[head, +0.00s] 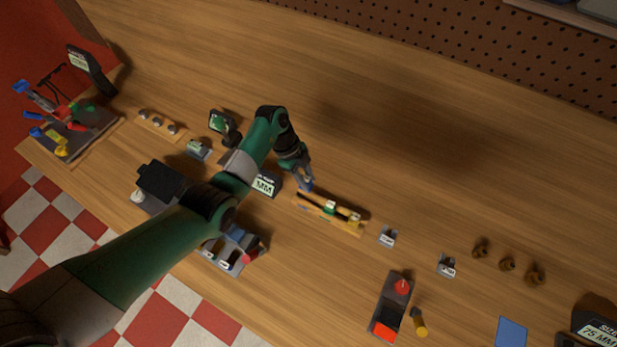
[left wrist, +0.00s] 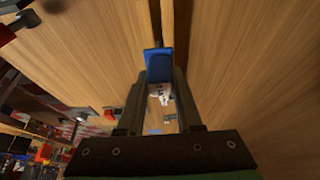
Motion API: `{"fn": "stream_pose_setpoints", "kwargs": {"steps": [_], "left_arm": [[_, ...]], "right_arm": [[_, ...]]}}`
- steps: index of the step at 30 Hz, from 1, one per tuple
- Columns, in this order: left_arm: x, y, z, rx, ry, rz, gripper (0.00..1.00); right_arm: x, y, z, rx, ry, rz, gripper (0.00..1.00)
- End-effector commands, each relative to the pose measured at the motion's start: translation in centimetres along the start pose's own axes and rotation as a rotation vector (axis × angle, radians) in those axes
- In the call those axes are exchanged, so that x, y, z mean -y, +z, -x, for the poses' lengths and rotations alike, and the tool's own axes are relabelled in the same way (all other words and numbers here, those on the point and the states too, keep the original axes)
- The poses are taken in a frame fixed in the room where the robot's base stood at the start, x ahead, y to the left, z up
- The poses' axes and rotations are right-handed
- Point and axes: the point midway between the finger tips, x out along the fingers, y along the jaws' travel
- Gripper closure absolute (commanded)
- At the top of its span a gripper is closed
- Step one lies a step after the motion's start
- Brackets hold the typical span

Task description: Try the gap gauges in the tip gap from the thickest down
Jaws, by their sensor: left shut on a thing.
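My left gripper (head: 305,184) is shut on a small blue piece, probably a gap gauge, just above the back-left end of a wooden rack (head: 345,227). The blue piece (left wrist: 158,64) shows between the two fingers in the left wrist view. The rack holds dark strips with a green-and-white piece (head: 330,207) and a yellow-ended piece (head: 354,217), which look like other gauges. I cannot make out the ducted rotor or its tip gap. My left arm covers part of the bench. My right gripper is not in view.
A display reading MM (head: 265,185) stands left of the rack. A grey tray with red and black blocks (head: 392,306) lies in front, beside a yellow-ended tool (head: 419,322). Several brown knobs (head: 507,264) stand at right. The bench behind the rack is clear.

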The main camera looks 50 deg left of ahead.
Motion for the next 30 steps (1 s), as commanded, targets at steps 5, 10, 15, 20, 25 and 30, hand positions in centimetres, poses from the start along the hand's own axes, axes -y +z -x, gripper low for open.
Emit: {"fn": "stream_pose_setpoints", "kwargs": {"steps": [5, 10, 15, 20, 25, 30], "left_arm": [[0.0, -0.1, 0.1, 0.0, 0.0, 0.0, 1.0], [0.0, 0.3, -0.7, -0.001, 0.0, 0.001, 1.0], [0.0, 1.1, -2.6, -0.001, 0.0, 0.0, 1.0], [0.0, 1.8, -4.3, -0.001, -0.001, 0.0, 1.0], [0.0, 2.2, -5.4, -0.001, 0.0, 0.001, 1.0], [0.0, 2.4, -5.9, -0.001, -0.001, 0.0, 1.0]], "right_arm": [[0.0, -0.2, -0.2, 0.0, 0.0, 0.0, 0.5], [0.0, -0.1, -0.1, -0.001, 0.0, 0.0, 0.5], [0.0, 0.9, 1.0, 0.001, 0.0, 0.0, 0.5], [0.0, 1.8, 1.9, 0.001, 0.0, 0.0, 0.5], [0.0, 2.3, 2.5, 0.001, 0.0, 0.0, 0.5], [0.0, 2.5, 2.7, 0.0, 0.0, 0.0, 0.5]]}}
